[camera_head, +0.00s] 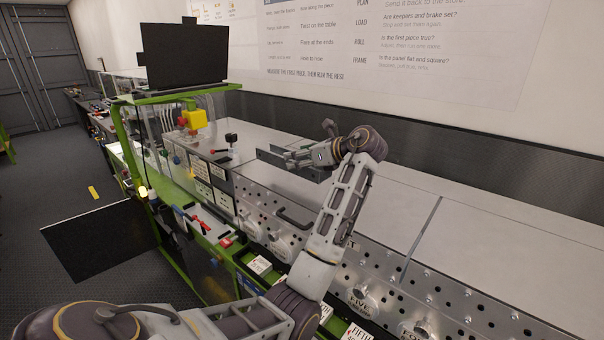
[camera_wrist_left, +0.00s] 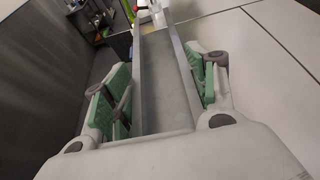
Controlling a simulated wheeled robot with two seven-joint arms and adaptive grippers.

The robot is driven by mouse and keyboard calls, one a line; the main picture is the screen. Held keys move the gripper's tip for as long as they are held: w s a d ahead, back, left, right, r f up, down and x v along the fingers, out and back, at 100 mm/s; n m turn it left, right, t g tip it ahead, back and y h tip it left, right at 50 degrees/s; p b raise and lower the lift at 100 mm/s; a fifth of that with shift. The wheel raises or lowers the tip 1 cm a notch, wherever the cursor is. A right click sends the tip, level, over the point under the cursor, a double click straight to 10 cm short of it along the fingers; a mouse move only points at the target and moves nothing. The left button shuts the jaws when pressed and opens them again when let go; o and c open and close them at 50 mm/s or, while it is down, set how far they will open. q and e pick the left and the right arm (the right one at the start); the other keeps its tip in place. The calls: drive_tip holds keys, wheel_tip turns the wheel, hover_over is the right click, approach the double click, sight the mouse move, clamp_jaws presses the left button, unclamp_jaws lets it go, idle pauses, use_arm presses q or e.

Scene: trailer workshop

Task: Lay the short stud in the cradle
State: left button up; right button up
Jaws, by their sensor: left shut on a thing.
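The short stud is a grey metal channel (camera_head: 276,157) held above the long pale bench in the head view. My left gripper (camera_head: 303,158) is shut on it near the stud's right part. In the left wrist view the stud (camera_wrist_left: 165,75) runs away from me between the green finger pads of the left gripper (camera_wrist_left: 160,88), with its open side and two raised flanges showing. I cannot make out the cradle for certain in either view. My right gripper is not in view.
The pale bench top (camera_head: 480,220) is largely clear, with a thin dark metal strip (camera_head: 422,238) across it. A green-framed machine (camera_head: 150,185) with a black screen (camera_head: 185,55) stands at left. A yellow block (camera_head: 194,119) and a small dark knob (camera_head: 231,138) stand near the stud.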

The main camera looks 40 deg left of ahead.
use_arm(q)
drive_tip(key=shift+w+f, duration=0.1)
drive_tip(key=shift+f, duration=0.85)
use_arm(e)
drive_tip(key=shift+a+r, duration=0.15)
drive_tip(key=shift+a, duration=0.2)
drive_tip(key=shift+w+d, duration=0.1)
use_arm(q)
drive_tip(key=shift+f, duration=0.45)
drive_tip(key=shift+f+p, duration=0.4)
drive_tip(key=shift+f, duration=1)
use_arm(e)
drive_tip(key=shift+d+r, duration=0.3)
use_arm(q)
drive_tip(key=shift+f, duration=0.1)
drive_tip(key=o, duration=1.1)
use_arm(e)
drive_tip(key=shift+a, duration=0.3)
use_arm(q)
drive_tip(key=shift+o, duration=0.2)
